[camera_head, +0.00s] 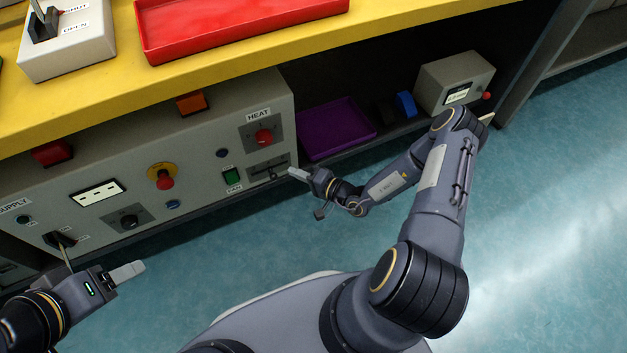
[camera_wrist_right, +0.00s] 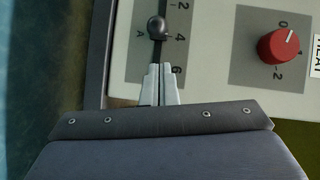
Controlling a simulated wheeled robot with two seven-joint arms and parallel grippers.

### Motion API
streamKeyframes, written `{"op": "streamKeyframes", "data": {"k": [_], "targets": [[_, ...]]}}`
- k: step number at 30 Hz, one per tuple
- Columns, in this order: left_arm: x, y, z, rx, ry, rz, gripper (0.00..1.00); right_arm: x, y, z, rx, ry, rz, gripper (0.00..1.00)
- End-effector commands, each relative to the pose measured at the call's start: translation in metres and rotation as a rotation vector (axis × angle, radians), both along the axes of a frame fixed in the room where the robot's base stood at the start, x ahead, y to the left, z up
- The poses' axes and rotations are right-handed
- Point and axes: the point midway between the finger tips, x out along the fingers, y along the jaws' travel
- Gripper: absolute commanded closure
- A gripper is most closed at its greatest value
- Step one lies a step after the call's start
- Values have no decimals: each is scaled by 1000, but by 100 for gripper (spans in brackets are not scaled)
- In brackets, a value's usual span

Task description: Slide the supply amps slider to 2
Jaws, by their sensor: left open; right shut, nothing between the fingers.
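The supply amps slider has a dark round knob (camera_wrist_right: 157,27) in a vertical slot in the right wrist view, beside a scale reading 2, 4 and 6 with an "A" mark. The knob stands between 2 and 4, nearer the 4. In the head view the slider panel (camera_head: 268,170) is at the lower right of the grey cabinet front. My right gripper (camera_wrist_right: 160,68) is shut and empty, its tips over the slot near the 6, apart from the knob; it also shows in the head view (camera_head: 296,174). My left gripper (camera_head: 102,264) is open near the cabinet's lower left.
A red HEAT dial (camera_head: 264,136) sits just above the slider panel, with a green switch (camera_head: 232,176) to its left. A purple tray (camera_head: 338,128) and a grey box (camera_head: 453,80) stand on the shelf to the right. The floor in front is clear.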

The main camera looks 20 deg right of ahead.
Motion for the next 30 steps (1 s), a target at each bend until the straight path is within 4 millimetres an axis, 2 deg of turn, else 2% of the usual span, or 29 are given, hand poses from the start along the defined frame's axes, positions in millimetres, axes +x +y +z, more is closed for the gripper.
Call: {"op": "streamKeyframes", "data": {"k": [1,6,19,23,27,30], "targets": [[0,0,-6,0,0,0,40,0,9,-5,4,4,3,100],[0,0,-10,0,0,0,40,2,25,-6,3,3,1,100],[0,0,-10,0,0,0,40,3,29,-5,2,3,0,100],[0,0,6,0,0,0,40,2,44,0,5,5,5,100],[0,0,27,0,0,0,40,1,68,1,4,5,6,100],[0,0,34,0,0,0,40,1,78,-1,3,4,3,100]]}}
